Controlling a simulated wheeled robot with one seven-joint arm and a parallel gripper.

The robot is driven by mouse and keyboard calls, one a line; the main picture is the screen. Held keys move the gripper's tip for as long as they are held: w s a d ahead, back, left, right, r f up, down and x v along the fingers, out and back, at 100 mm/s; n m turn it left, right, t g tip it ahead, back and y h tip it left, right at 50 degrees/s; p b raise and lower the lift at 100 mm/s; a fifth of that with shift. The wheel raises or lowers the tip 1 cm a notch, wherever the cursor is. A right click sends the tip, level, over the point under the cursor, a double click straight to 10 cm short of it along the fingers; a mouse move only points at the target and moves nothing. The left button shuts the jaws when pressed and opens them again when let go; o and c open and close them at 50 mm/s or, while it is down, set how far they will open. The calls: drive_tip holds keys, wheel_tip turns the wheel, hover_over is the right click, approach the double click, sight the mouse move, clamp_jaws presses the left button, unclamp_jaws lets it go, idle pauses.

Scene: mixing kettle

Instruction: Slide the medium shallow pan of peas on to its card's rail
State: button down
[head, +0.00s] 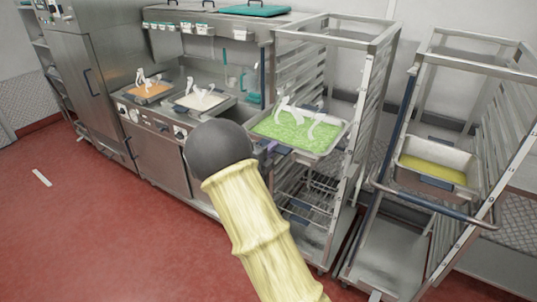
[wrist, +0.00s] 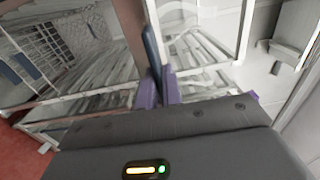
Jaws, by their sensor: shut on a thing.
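The shallow pan of green peas (head: 298,130) steams at the front of the tall rack (head: 372,92), among its side rails. It looks roughly level; whether it rests on a rail I cannot tell. My gripper (head: 271,147) is at the pan's near left edge, partly hidden behind my arm. In the wrist view my gripper's purple fingers (wrist: 162,88) are shut on a thin dark blue piece (wrist: 153,50), which looks like the pan's handle. No card for the peas can be made out on the rack.
Wire shelves (head: 305,195) sit lower in the rack. A trolley (head: 408,82) on the right holds a deep pan of yellow food (head: 438,163). Steaming orange (head: 150,90) and white (head: 200,99) pans stand on the counter at left. Red floor (head: 90,225) is clear at front left.

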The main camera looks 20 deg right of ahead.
sight(297, 133)
drive_tip(key=shift+b+x, duration=1.15)
drive_tip(key=shift+x, duration=2.15)
drive_tip(key=shift+d+r, duration=0.1)
drive_tip(key=shift+r, duration=0.1)
drive_tip(key=shift+b+x, duration=0.4)
drive_tip(key=shift+x, duration=0.6)
drive_tip(key=shift+b+x, duration=0.7)
drive_tip(key=shift+x, duration=3.35)
drive_tip(key=shift+w+d+f, duration=0.1)
drive_tip(key=shift+w, duration=0.05)
